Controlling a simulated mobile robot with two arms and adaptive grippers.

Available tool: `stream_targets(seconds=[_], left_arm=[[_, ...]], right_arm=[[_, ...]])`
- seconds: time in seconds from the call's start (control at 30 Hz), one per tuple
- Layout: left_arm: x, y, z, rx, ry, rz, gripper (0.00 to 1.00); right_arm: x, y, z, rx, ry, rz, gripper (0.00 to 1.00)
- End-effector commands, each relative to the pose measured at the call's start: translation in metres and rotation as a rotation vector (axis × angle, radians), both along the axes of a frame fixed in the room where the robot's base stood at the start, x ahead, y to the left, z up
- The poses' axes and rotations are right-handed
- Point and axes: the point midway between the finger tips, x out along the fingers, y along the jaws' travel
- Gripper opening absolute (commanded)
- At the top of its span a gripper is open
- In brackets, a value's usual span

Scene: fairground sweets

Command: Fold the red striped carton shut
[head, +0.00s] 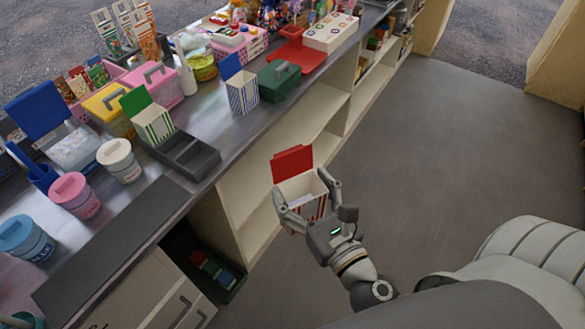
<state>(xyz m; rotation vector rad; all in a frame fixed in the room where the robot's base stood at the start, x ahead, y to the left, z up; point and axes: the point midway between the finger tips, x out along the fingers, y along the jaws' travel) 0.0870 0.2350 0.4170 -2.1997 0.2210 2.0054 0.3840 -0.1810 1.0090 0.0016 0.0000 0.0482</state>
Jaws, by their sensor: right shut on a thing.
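The red striped carton (300,188) is held up in front of the counter, over the floor. Its red lid (292,162) stands open at the back, and its white inside shows. My right gripper (307,198) is shut on the carton, with one finger on each side. The gripper hides much of the carton's lower front. My left gripper is not in view.
The counter holds a green striped carton (152,122) and a blue striped carton (242,92), both with lids up. A dark divided tray (185,155), a green box (279,80) and several tubs stand nearby. A dark mat (115,245) is bare. The floor (430,150) at right is clear.

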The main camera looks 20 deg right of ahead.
Motion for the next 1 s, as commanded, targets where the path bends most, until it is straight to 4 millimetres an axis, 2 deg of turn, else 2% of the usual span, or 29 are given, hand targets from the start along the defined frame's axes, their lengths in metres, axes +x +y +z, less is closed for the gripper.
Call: stream_targets(seconds=[0.3, 0.5, 1.0], left_arm=[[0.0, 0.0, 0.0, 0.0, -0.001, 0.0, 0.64], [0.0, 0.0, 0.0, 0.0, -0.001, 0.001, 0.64], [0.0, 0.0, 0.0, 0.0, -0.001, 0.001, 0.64]], right_arm=[[0.022, 0.05, 0.006, -0.005, -0.009, 0.252, 0.57], [0.033, 0.077, 0.008, -0.005, -0.008, 0.383, 0.57], [0.053, 0.124, 0.01, -0.002, -0.005, 0.617, 0.57]])
